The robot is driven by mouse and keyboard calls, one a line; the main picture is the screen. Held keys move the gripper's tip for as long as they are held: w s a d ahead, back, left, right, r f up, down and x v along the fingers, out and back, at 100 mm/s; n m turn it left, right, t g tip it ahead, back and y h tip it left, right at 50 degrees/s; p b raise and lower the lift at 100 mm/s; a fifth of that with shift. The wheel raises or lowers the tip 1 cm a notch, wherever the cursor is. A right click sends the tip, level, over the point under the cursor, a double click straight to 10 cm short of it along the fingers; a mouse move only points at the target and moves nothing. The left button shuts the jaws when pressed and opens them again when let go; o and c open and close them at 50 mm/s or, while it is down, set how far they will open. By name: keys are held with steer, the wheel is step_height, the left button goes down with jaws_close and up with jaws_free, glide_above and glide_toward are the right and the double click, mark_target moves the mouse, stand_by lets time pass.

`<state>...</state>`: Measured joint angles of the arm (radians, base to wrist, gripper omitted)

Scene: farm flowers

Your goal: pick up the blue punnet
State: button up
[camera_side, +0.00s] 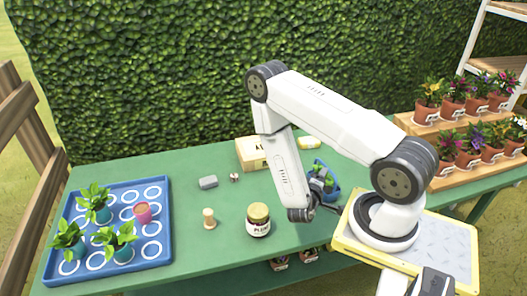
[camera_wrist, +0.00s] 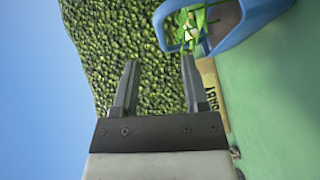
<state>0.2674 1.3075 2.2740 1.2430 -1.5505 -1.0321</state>
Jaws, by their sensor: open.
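The blue punnet (camera_side: 333,191) stands on the green table close to my base, with a green leafy plant in it. In the wrist view the punnet (camera_wrist: 232,28) is at the top right, tilted in the picture, with leaves at its left opening. My gripper (camera_wrist: 160,65) is open, with nothing between its two dark fingers. The punnet lies beyond the right fingertip in that view. In the side view my gripper (camera_side: 322,205) is low beside the punnet, partly hidden by my wrist; I cannot tell whether they touch.
A labelled jar (camera_side: 258,222) and a small wooden peg (camera_side: 209,219) stand left of my wrist. A cream box (camera_side: 251,153) and grey block (camera_side: 208,182) are behind. A blue tray (camera_side: 60,271) with pots is at far left. Potted flowers (camera_side: 447,147) stand on shelves at right.

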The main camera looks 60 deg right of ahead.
steer(key=shift+d+f, duration=0.2)
steer(key=shift+d, duration=0.75)
steer(key=shift+w+d+f, duration=0.1)
steer(key=shift+d+f, duration=0.05)
steer(key=shift+d, duration=0.7)
steer(key=shift+s+d+f, duration=0.1)
steer(key=shift+d+f, duration=0.1)
steer(key=shift+d, duration=0.65)
steer(key=shift+w+d+f, duration=0.1)
steer(key=shift+d+f, duration=0.05)
steer(key=shift+d, duration=0.7)
jaws_close()
